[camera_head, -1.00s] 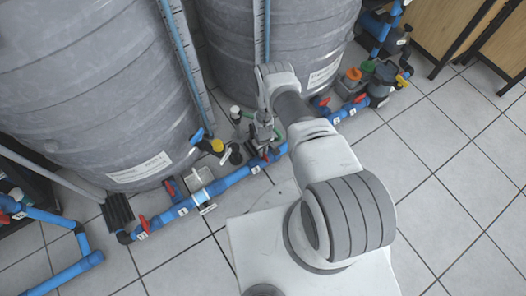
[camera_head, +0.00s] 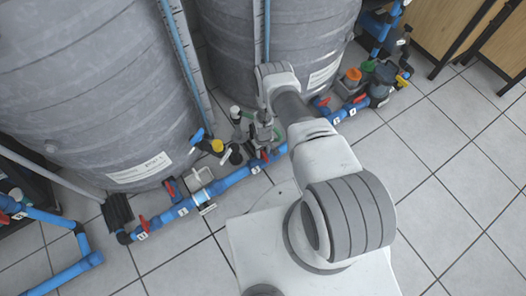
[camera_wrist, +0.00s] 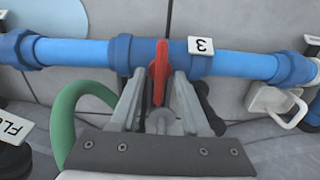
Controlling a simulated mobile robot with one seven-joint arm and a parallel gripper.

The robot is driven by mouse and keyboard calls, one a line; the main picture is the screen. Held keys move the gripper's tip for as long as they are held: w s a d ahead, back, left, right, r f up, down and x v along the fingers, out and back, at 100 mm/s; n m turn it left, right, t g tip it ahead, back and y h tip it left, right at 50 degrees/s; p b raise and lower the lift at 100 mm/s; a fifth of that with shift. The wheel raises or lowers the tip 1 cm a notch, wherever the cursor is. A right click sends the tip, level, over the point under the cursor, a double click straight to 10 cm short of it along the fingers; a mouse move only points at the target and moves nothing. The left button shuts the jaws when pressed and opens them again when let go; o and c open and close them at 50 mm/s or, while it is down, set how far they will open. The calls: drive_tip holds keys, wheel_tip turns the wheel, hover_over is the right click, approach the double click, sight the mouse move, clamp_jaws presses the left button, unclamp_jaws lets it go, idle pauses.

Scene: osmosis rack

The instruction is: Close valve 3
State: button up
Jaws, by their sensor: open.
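Valve 3 is a red lever handle (camera_wrist: 159,72) on a blue pipe (camera_wrist: 75,53). A white tag marked 3 (camera_wrist: 201,45) is on the pipe just right of it in the wrist view. The handle points across the pipe, toward my gripper. My gripper (camera_wrist: 160,92) is open, with one finger on each side of the red handle. I cannot tell whether either finger touches it. In the head view my gripper (camera_head: 263,140) is over the pipe between the two tanks, and the arm partly hides the valve.
Two large grey tanks (camera_head: 85,80) stand behind the pipe. Other red-handled valves (camera_head: 144,222) sit along the same line. In the wrist view, a green hose (camera_wrist: 62,120) lies left and a white fitting (camera_wrist: 278,103) right. The tiled floor (camera_head: 440,160) is clear at right.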

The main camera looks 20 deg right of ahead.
sight(263, 153)
drive_tip(key=shift+r, duration=0.15)
wheel_tip(263, 153, up, 17)
drive_tip(key=p, duration=0.7)
